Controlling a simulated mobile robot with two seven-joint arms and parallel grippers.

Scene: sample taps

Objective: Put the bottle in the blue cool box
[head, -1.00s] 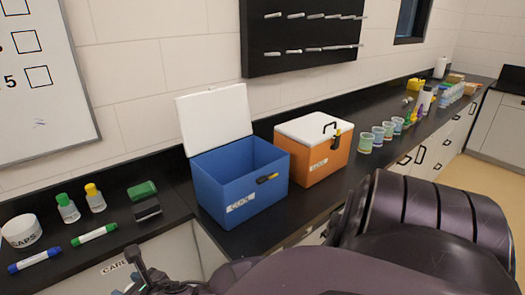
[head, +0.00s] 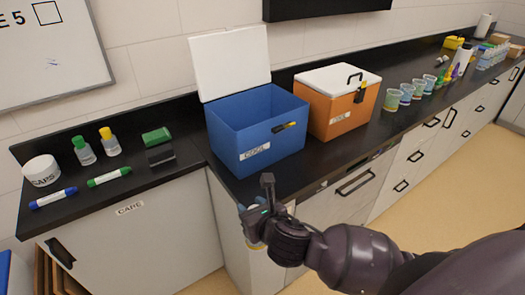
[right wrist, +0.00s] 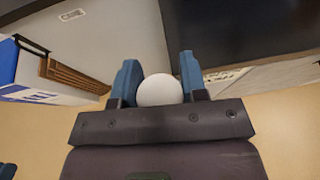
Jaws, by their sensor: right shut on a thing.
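The blue cool box (head: 238,140) stands on the black counter with its white lid (head: 232,62) raised, so its top is open. Its inside floor is hidden. My right gripper (head: 256,228) is in front of and below the box, by the counter's front edge. In the right wrist view, its two blue fingers are shut on a white rounded thing (right wrist: 160,90), seemingly the bottle. Only its round end shows there, and in the head view it is mostly hidden by the gripper. My left gripper is not in view.
An orange box (head: 333,112) with a shut white lid stands right of the blue one. Left are a white caps tub (head: 42,171), two small bottles (head: 84,152), markers (head: 108,177) and a green-topped block (head: 157,137). Several cups (head: 405,93) stand farther right.

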